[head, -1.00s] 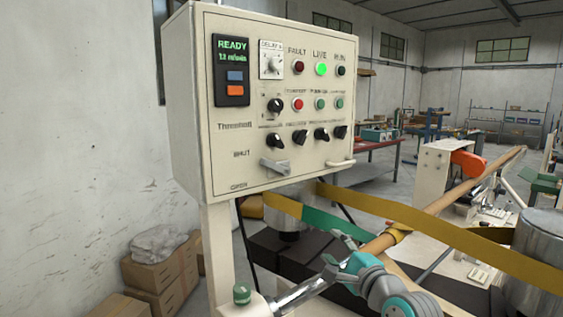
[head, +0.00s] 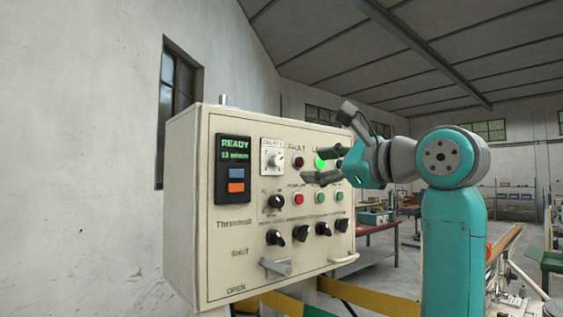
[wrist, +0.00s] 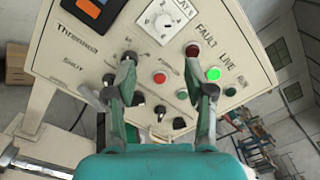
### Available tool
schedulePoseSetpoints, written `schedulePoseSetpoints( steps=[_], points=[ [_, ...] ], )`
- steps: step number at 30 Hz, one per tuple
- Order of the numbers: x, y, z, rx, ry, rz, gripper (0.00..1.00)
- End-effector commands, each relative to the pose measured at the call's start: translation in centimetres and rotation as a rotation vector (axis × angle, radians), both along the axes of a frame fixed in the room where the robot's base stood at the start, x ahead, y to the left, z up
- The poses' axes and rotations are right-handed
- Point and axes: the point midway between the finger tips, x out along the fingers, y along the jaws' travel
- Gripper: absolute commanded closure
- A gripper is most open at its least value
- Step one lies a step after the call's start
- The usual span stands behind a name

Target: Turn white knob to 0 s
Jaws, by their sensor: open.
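The white knob (head: 273,158) sits on a white dial plate labelled DELAY at the top of the cream control panel (head: 228,264), right of the display. It also shows in the wrist view (wrist: 164,22), near the top middle, beyond my fingertips. The dial marks are too small to read. My gripper (head: 316,165) is open and empty in front of the right part of the panel, right of the knob and apart from it. In the wrist view my two fingers (wrist: 166,78) point at the panel with a wide gap between them.
The display (head: 234,168) reads READY. A red FAULT lamp (head: 298,162) and a lit green lamp (head: 320,163) are right of the knob. A black knob (head: 275,202) is below it. More black knobs and a metal lever (head: 276,267) sit lower down.

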Motion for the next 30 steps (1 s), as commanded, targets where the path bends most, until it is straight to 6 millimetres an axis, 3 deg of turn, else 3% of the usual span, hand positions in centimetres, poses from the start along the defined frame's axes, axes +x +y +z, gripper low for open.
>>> schedulePoseSetpoints(
  steps=[3,8,21,30],
  points=[
    [-0.7,0.1,1.3,0.008,0.008,0.006,0.46],
    [-0.1,0.8,1.5,0.011,0.013,0.010,0.46],
    [5.8,5.0,1.4,0.010,0.014,0.010,0.46],
    [7.8,6.4,1.5,0.009,0.011,0.008,0.46]
  ],
)
